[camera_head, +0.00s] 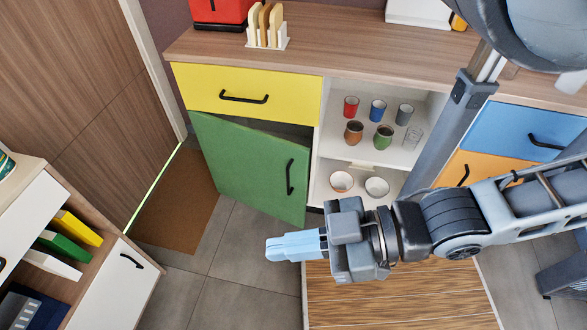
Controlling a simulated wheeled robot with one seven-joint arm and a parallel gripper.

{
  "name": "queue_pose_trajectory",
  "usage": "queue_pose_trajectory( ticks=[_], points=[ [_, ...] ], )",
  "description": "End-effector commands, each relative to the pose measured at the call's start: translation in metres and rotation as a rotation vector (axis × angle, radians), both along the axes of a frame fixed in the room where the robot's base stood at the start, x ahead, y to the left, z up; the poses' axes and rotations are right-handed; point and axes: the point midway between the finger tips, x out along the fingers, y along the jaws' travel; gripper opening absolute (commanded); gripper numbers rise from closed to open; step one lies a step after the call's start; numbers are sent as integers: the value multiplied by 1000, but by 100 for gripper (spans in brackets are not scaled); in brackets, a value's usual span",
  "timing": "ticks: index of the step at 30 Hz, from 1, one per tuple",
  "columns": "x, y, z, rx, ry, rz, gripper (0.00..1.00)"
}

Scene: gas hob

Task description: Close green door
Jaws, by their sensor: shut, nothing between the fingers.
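The green door (243,168) is on the lower left of the cabinet, under a yellow drawer (247,95). It stands partly open, hinged on its left, with its right edge swung out toward me. A dark gap shows above its top edge. Its black vertical handle (290,177) is near the right edge. My gripper (268,249) is shut and empty. It points left and appears in front of and below the door's lower right corner in the picture. I cannot tell how far it is from the door.
Open shelves (330,120) with several cups and bowls are right of the door. A blue drawer (525,131) and an orange door (470,172) are farther right. A low cabinet (115,290) with books stands at lower left. Grey floor (225,265) is clear left of my gripper.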

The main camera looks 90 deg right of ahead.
Motion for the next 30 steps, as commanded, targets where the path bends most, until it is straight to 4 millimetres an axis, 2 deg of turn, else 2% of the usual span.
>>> queue_pose_trajectory(
  ticks=[11,17,20,23,26,30],
  points=[
    [31,-7,-23,1,-188,-155,0],
    [52,-23,-40,-24,-320,-304,0],
    [65,-40,-54,-53,-406,-430,0],
    [77,-64,-72,-100,-494,-601,0],
    [85,-93,-92,-153,-553,-787,0],
    [86,-137,-129,-220,-585,-1079,0]
  ],
)
